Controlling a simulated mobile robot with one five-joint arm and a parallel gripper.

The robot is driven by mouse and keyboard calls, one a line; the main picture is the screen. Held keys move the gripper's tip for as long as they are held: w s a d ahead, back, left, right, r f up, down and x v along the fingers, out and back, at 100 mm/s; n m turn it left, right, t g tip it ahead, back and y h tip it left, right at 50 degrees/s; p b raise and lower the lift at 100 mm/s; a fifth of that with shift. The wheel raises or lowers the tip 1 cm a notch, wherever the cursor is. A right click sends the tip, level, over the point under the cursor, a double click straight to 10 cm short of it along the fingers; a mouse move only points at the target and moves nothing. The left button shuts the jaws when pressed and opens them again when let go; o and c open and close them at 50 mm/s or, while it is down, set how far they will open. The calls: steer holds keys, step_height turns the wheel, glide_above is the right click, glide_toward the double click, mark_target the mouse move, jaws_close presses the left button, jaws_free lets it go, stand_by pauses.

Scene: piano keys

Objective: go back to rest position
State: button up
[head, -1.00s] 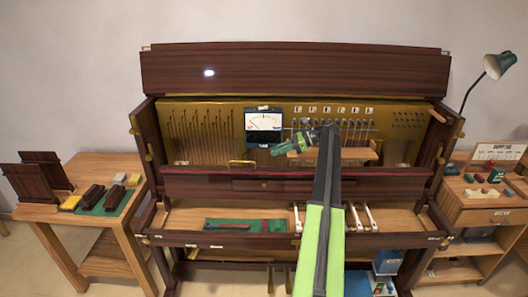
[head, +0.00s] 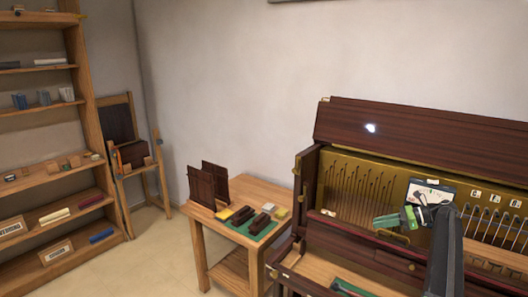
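My gripper (head: 388,221), green and grey at its tip, shows in the head view at the lower right. It hangs in front of the open piano (head: 320,180), pointing left. My dark arm runs down from it to the bottom edge. Whether its fingers are open or shut is too small to tell, and I see nothing clearly held. The piano's strings and brass plate are exposed behind it. The piano's right part is out of frame.
A wooden side table (head: 262,190) left of the piano holds dark blocks (head: 260,222) on a green mat and two upright dark panels (head: 207,187). A tall shelf (head: 95,130) stands at the far left, with a wooden chair-like stand (head: 125,130) beside it. Floor between them is clear.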

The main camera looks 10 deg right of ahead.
steer(key=s+a+f+n+g+h, duration=0.1)
steer(key=a+f+n+g, duration=0.1)
steer(key=a, duration=1)
steer(key=s+a+f+n+g+h, duration=0.1)
steer(key=s+a+f+n+g, duration=0.15)
steer(key=a, duration=1.05)
steer(key=s+a+f+n+g+h, duration=0.1)
steer(key=a+f+n, duration=0.15)
steer(key=a, duration=0.95)
steer(key=s+a+f+n+g+h, duration=0.2)
steer(key=s+a+f+n+h, duration=0.3)
steer(key=s+a+n, duration=0.5)
steer(key=s+d+f+n+t+h, duration=0.1)
steer(key=s+d+f+n+h, duration=0.1)
steer(key=s+d+n, duration=0.4)
steer(key=shift+s+d+n+h, duration=0.25)
steer(key=shift+s+n+h, duration=0.45)
steer(key=shift+n+h, duration=0.2)
steer(key=shift+t, duration=0.25)
